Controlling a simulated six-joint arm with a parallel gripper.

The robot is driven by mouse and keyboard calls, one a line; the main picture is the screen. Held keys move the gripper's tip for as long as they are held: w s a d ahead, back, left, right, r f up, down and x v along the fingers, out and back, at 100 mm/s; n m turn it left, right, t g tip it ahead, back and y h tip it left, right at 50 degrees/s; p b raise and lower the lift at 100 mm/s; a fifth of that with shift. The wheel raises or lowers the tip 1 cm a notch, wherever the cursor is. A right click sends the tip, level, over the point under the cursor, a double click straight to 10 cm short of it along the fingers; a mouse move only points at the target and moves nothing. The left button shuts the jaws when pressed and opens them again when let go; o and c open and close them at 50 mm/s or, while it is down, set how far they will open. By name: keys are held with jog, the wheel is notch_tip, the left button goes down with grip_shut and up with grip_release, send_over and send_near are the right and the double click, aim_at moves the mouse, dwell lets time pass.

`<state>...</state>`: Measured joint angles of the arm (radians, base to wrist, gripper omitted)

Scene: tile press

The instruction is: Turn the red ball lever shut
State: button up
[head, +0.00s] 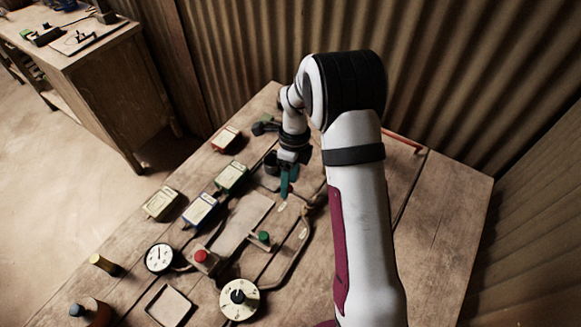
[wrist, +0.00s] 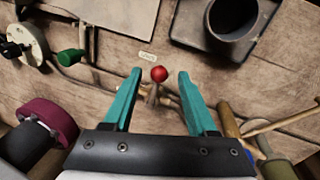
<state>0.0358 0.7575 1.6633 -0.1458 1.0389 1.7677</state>
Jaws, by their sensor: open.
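The red ball (wrist: 159,74) of the lever shows in the wrist view, between the fingers of my gripper (wrist: 160,85) and a little toward the camera side of a small label (wrist: 147,56). The lever's stem and valve below the ball are blurred, and I cannot tell how far it is turned. My gripper is open, with one teal finger to each side of the ball and a gap on both sides. In the head view my gripper (head: 287,187) points down over the back part of the table, and the lever is hidden there.
A dark cup (wrist: 235,18) on a tray (wrist: 258,38) stands close by. A green-handled valve (wrist: 71,57) and a dial (wrist: 26,38) are at left. On the wooden table (head: 440,215) are a red button box (head: 202,257), a gauge (head: 158,258) and pipes.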

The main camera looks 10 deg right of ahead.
notch_tip(320, 180, up, 15)
jog(key=w+d, duration=0.1)
jog(key=w, duration=0.1)
jog(key=shift+w+d, duration=0.2)
jog(key=shift+d, duration=0.15)
jog(key=s+a+r+n, duration=0.1)
jog(key=s+r+n, duration=0.25)
jog(key=s, duration=0.25)
jog(key=s+a+r+n, duration=0.1)
jog(key=s+r+n, duration=0.1)
jog(key=s+n, duration=0.35)
jog(key=s+a+f+n+t, duration=0.1)
jog(key=s+a+f+n, duration=0.1)
jog(key=s+n, duration=0.8)
jog(key=s+f, duration=0.1)
jog(key=s, duration=0.7)
jog(key=shift+f+t+y, duration=0.15)
jog(key=shift+t+y, duration=0.15)
